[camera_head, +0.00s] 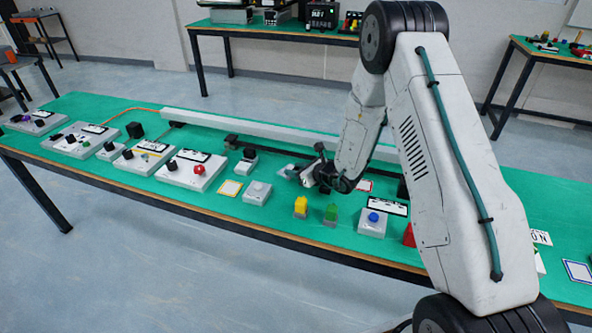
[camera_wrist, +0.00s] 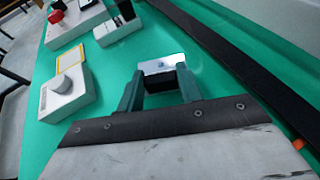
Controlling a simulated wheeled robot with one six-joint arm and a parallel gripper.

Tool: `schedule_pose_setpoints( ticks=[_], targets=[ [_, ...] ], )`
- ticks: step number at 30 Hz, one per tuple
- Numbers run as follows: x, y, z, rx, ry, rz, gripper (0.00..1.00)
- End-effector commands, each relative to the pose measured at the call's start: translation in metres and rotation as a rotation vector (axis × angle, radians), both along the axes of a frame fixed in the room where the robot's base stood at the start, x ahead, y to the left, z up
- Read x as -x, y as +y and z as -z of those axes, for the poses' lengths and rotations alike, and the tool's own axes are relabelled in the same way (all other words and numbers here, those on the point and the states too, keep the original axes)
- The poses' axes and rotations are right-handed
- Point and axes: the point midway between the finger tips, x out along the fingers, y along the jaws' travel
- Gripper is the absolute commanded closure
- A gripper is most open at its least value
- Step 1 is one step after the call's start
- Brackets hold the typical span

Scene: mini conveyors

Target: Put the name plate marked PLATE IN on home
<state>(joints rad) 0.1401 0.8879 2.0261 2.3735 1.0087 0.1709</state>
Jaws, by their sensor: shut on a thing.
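My gripper (camera_head: 312,172) is low over the middle of the green table in the head view. In the wrist view its two dark green fingers (camera_wrist: 158,88) are shut on a small pale grey piece (camera_wrist: 160,66) with a dark part below it. No lettering shows on this piece, so I cannot tell whether it is the name plate marked PLATE IN. A white plate with black letters (camera_head: 540,237) lies at the right, partly behind my arm; its wording is not fully readable. No place marked home is readable.
A grey knob box (camera_head: 257,193) and a yellow-framed card (camera_head: 230,187) stand left of my gripper. Yellow (camera_head: 301,206) and green (camera_head: 330,213) blocks and a blue-button box (camera_head: 373,222) are in front. A long pale rail (camera_head: 250,130) runs behind. A blue-framed card (camera_head: 578,271) lies far right.

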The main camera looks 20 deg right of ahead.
Motion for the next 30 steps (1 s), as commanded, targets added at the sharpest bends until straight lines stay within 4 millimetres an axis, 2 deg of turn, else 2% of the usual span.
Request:
schedule_pose_setpoints(
  ticks=[2, 3, 4, 5, 15, 17, 30],
  targets=[
    [0.000, 0.000, 0.003, -0.001, 0.000, 0.000, 0.90],
    [0.000, 0.000, 0.002, 0.000, 0.000, 0.000, 0.53],
    [0.000, 0.000, 0.002, 0.000, 0.000, 0.000, 0.45],
    [0.000, 0.000, 0.002, 0.000, 0.000, 0.000, 0.42],
    [0.000, 0.000, -0.002, 0.001, 0.000, 0.000, 0.42],
    [0.006, -0.004, -0.004, 0.000, 0.001, 0.001, 0.42],
    [0.075, -0.047, -0.038, -0.001, 0.000, 0.004, 0.42]
  ],
)
